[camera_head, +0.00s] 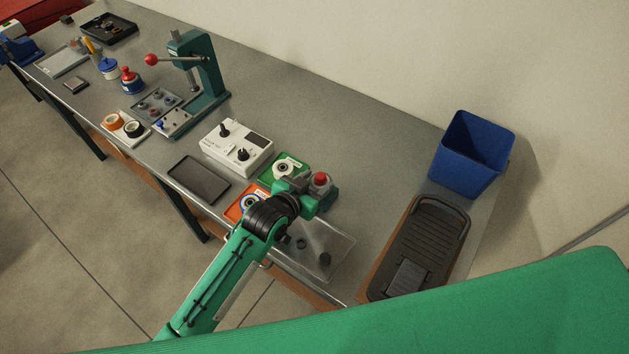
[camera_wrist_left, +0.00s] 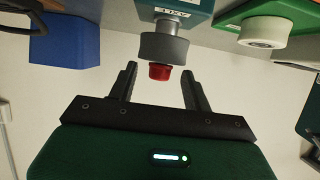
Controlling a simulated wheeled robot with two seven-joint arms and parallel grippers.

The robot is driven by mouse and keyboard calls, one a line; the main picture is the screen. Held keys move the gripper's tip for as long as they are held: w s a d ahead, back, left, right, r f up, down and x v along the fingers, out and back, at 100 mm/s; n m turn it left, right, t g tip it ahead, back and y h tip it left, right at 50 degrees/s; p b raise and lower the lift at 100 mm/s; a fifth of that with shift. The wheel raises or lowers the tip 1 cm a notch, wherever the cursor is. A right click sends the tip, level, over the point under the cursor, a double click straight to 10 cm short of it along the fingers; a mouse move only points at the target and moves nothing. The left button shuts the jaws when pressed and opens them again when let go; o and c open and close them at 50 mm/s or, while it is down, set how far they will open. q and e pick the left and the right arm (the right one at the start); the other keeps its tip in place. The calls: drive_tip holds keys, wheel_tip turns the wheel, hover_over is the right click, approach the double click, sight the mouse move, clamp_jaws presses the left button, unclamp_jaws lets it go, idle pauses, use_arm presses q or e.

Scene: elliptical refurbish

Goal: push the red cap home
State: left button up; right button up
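The red cap (camera_head: 320,179) sits at the end of a grey collar on a teal block (camera_head: 327,199), right of the green tray. In the left wrist view the red cap (camera_wrist_left: 160,72) sticks out of the grey collar (camera_wrist_left: 164,47), which joins the teal block (camera_wrist_left: 176,10). My left gripper (camera_wrist_left: 159,71) is open, its two fingers apart on either side of the cap, with a visible gap on each side. In the head view my left gripper (camera_head: 299,187) is just left of the cap, its fingertips hard to make out. My right gripper is not in view.
A white control box (camera_head: 213,150), dark tray (camera_head: 198,180), clear sheet (camera_head: 338,246), blue bin (camera_head: 466,158) and black case (camera_head: 425,237) stand around. A teal press (camera_head: 207,72) is farther left.

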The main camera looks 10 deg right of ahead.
use_arm(q)
drive_tip(key=shift+a+r, duration=0.1)
drive_tip(key=shift+s+a, duration=0.2)
drive_tip(key=shift+s, duration=0.05)
drive_tip(key=b+v, duration=0.3)
drive_tip(key=v, duration=1)
